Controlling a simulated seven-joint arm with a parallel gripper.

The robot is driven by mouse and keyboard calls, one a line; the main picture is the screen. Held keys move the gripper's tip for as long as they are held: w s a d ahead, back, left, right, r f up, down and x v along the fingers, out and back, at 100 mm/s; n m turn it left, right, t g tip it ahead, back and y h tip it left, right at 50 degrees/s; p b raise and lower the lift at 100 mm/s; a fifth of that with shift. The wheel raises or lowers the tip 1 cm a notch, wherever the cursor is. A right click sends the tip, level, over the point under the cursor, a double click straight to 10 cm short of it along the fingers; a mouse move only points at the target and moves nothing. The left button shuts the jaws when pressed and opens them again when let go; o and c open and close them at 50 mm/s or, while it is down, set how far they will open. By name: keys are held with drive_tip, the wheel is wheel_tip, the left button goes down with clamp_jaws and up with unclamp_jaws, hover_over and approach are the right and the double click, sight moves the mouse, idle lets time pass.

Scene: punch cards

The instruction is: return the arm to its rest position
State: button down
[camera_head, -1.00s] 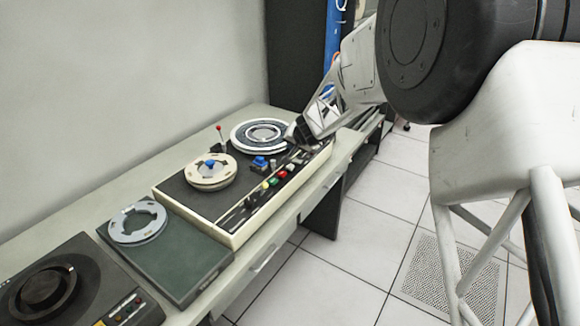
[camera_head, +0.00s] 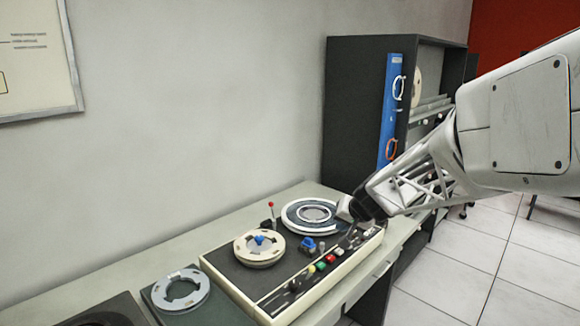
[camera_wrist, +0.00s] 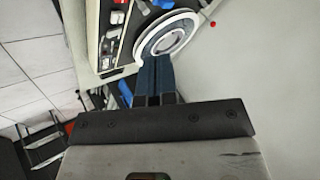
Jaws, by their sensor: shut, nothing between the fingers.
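My gripper (camera_head: 352,228) hangs over the far right end of the tape machine (camera_head: 225,272), beside the dark reel. In the wrist view my gripper (camera_wrist: 154,66) shows two dark fingers side by side, shut with nothing between them. They point toward the dark reel with white rings (camera_wrist: 166,38). I cannot tell whether the fingertips touch the machine. In the head view the dark reel (camera_head: 295,222) lies flat on the machine. My white lattice forearm reaches in from the right.
A cream reel with a blue knob (camera_head: 258,250) sits on the machine near a red-tipped lever (camera_head: 271,206) and coloured buttons (camera_head: 321,266). A grey reel (camera_head: 166,292) lies to the left. A dark cabinet (camera_head: 350,120) stands behind. Open floor (camera_head: 450,275) lies right.

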drive_tip(key=s+r+n+g, duration=0.1)
drive_tip(key=s+r, duration=0.2)
drive_tip(key=s, duration=0.6)
drive_tip(key=s+r+n+g, duration=0.1)
drive_tip(key=s+r, duration=0.2)
drive_tip(key=s, duration=0.6)
drive_tip(key=s+d+g+h, duration=0.1)
drive_tip(key=s+h, duration=0.1)
drive_tip(key=s, duration=0.8)
drive_tip(key=s+d+f+g+h, duration=0.1)
drive_tip(key=s+d+h, duration=0.1)
drive_tip(key=s, duration=0.9)
drive_tip(key=shift+s+f, duration=0.25)
drive_tip(key=shift+d, duration=0.1)
